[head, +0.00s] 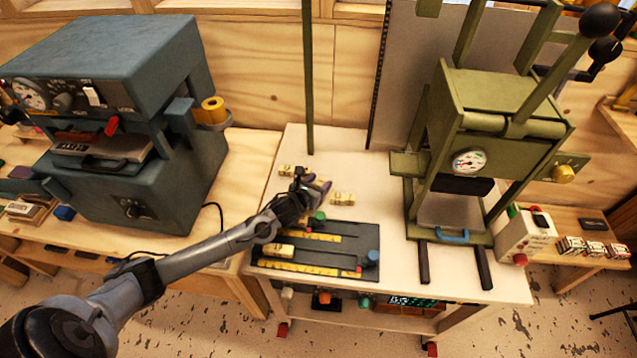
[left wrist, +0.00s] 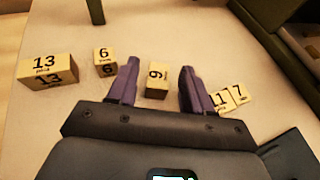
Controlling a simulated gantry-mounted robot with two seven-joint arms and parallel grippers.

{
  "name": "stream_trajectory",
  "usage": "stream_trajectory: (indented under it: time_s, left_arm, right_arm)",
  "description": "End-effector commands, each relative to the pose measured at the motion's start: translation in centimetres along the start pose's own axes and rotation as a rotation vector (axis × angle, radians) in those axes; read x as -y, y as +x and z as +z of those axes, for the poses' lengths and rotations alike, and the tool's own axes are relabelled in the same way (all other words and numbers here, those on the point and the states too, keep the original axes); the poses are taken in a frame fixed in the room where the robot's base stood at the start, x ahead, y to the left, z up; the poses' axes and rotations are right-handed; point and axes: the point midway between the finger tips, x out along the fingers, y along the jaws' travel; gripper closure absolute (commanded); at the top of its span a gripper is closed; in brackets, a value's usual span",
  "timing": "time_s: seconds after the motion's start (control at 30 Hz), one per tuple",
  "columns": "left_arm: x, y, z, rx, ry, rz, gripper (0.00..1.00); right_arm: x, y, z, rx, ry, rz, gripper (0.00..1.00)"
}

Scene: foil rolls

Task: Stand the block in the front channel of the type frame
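My left gripper (head: 318,187) is open above the white bench behind the type frame. In the left wrist view, its purple fingers (left wrist: 157,92) stand either side of a small cream block marked 6 or 9 (left wrist: 157,76), with a gap on each side. The dark type frame (head: 345,262) has channels with yellow rulers along them. A cream block (head: 279,250) lies on the frame's left part; I cannot tell how it is seated. Other blocks are marked 13 (left wrist: 47,72), 6 (left wrist: 104,62), 11 (left wrist: 221,101) and 7 (left wrist: 240,93). My right gripper is out of view.
A green press (head: 490,150) stands to the right on the bench, with two dark rails (head: 484,268) toward the front. A blue-grey machine (head: 120,110) stands at the left. A green post (head: 308,80) rises behind the blocks. The bench (head: 395,262) is clear between frame and rails.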

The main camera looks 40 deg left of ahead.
Motion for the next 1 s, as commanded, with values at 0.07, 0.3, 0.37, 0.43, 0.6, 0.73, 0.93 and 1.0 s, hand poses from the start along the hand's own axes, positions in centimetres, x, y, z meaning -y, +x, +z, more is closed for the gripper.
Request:
stream_trajectory:
  time_s: [0.07, 0.3, 0.37, 0.43, 0.6, 0.73, 0.93, 1.0]
  left_arm:
    - [0.0, 0.0, 0.0, 0.000, 0.000, 0.000, 0.48]
    - [0.0, -0.1, 0.1, 0.000, 0.000, 0.000, 0.48]
    - [0.0, -0.2, 0.4, 0.000, -0.001, 0.000, 0.48]
    - [0.0, -0.7, 0.3, -0.001, 0.001, -0.001, 0.48]
    - [0.0, -3.1, 0.3, -0.002, 0.003, -0.002, 0.48]
    - [0.0, -5.6, 0.3, -0.002, 0.003, -0.002, 0.48]
    - [0.0, -9.1, 0.3, -0.003, 0.002, -0.002, 0.48]
    - [0.0, -10.1, 0.3, -0.003, 0.002, -0.001, 0.48]
  right_arm:
    - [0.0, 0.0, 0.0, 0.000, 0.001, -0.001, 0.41]
    - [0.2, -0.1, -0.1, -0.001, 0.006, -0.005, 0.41]
    - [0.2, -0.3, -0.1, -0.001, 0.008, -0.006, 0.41]
    - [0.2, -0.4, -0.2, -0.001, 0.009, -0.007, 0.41]
    - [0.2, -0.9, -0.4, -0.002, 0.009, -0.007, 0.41]
    - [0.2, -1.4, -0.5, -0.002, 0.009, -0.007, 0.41]
    - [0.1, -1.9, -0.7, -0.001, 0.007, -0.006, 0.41]
    - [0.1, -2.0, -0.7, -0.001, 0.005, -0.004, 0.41]
